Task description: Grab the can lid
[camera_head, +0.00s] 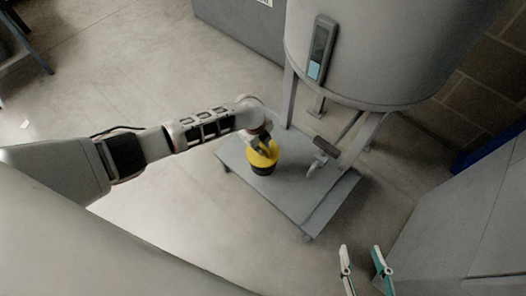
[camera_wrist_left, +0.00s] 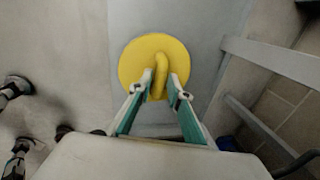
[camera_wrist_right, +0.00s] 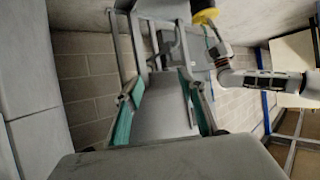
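The can lid (camera_head: 263,153) is a yellow disc on top of a dark can (camera_head: 262,170) on a low grey platform. In the left wrist view, the lid (camera_wrist_left: 134,65) has a raised yellow loop handle (camera_wrist_left: 160,63). My left gripper (camera_head: 263,143) is over the lid from above. In the left wrist view, its fingertips (camera_wrist_left: 161,77) are drawn in on both sides of the handle and appear shut on it. The arm hides part of the lid in the head view. My right gripper (camera_head: 360,248) is open and empty, away from the lid.
The grey platform (camera_head: 310,205) stands under a large grey tank (camera_head: 390,50) on legs. A tap-like outlet with a dark handle (camera_head: 327,147) is right of the can. A grey cabinet (camera_head: 465,220) is at right. Open floor (camera_head: 165,215) lies left of the platform.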

